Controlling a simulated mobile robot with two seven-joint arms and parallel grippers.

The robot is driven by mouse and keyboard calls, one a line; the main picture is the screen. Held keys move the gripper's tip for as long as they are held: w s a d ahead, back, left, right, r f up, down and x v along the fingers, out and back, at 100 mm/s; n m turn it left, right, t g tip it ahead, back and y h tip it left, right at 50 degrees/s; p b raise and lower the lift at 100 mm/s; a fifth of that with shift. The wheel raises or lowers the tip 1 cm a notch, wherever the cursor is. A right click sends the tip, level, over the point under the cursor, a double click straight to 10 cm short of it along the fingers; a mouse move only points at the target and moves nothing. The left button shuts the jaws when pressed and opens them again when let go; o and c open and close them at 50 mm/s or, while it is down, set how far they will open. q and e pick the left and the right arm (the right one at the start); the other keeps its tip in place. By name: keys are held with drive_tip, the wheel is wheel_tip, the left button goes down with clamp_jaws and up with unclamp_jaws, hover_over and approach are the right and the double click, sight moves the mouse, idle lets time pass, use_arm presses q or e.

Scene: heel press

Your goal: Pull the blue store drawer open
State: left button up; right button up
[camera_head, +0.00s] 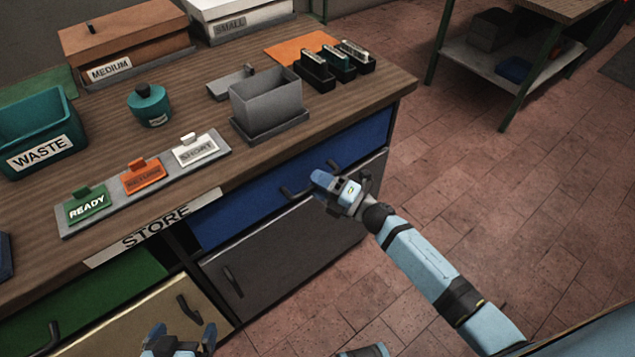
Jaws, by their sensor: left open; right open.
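The blue store drawer (240,205) is in the bench front, under the worktop edge with the STORE label (157,231). Its front looks flush with the bench. A dark handle (291,193) stands out from the blue front. My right gripper (321,181) is in front of the blue front, just right of this handle part, with its fingertips toward the drawer. It is open; whether it touches the handle I cannot tell. My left gripper (182,338) is open and empty at the bottom edge, in front of the beige drawer.
Below the blue front is a dark grey front (285,258) with its own handle. Left are a green drawer (85,300) and a beige drawer (140,325). On top stand label cards, a grey bin (265,100) and a teal WASTE bin (40,130).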

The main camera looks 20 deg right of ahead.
drive_tip(key=shift+w+a, duration=0.1)
drive_tip(key=shift+a, duration=0.05)
clamp_jaws()
